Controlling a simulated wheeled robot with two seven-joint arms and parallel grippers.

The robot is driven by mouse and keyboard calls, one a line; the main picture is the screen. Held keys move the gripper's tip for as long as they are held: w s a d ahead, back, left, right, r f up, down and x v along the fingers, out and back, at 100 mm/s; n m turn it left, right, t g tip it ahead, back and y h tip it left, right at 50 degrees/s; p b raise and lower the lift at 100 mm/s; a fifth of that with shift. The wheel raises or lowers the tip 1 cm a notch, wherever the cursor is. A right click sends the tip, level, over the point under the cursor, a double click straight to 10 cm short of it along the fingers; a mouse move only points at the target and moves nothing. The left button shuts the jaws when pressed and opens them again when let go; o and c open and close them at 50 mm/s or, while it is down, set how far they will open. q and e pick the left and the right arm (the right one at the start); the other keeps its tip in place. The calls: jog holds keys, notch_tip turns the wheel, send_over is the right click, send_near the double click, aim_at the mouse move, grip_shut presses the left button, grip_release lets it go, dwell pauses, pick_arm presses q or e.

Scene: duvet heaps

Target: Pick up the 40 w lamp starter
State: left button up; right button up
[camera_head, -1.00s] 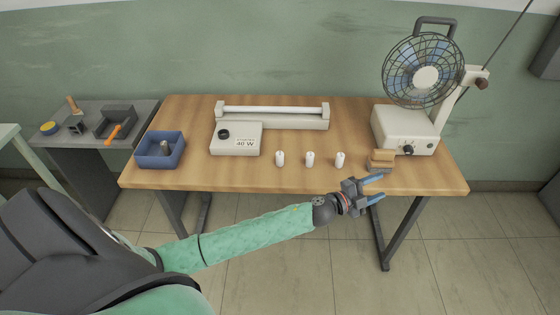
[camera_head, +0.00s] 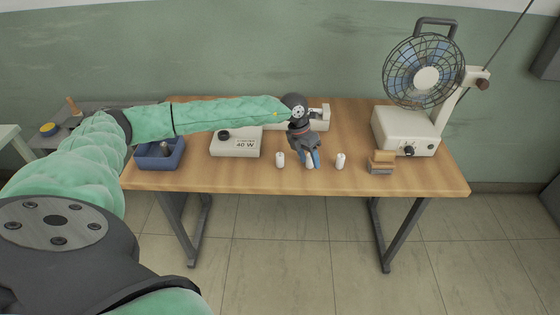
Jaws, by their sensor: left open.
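Three small white cylindrical starters stand upright in a row near the front of the wooden table. The left one (camera_head: 280,160) and the right one (camera_head: 341,161) are in plain view. A pale box marked "40 W" (camera_head: 236,147) with a black knob sits behind and left of the starters. My right gripper is not in view.
A blue bin (camera_head: 160,161) holding a small grey object stands at the table's left end. A wooden block on a grey base (camera_head: 381,162) is right of the starters. A fan (camera_head: 425,78) on a white base stands at the right. A lamp fixture (camera_head: 320,112) is behind my gripper.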

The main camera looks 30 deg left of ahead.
aim_at(280, 154)
pick_arm(q)
jog(key=a+r+y, duration=0.1)
jog(key=a, duration=0.2)
jog(key=a+y, duration=0.1)
jog(key=a, duration=0.3)
jog(key=a+r+y, duration=0.1)
jog(key=a, duration=0.3)
jog(key=shift+w+r+y, duration=0.1)
jog(key=shift+r+y, duration=0.25)
jog(key=shift+y, duration=0.05)
jog(key=shift+a+f+n, duration=0.1)
jog(key=shift+f+n, duration=0.05)
jog(key=shift+n, duration=0.15)
jog(key=shift+f+p, duration=0.5)
jog(key=shift+f, duration=0.7)
notch_tip(280, 154, down, 4)
jog(key=p, duration=0.3)
jog(key=shift+r, duration=0.1)
jog(key=shift+f, duration=0.6)
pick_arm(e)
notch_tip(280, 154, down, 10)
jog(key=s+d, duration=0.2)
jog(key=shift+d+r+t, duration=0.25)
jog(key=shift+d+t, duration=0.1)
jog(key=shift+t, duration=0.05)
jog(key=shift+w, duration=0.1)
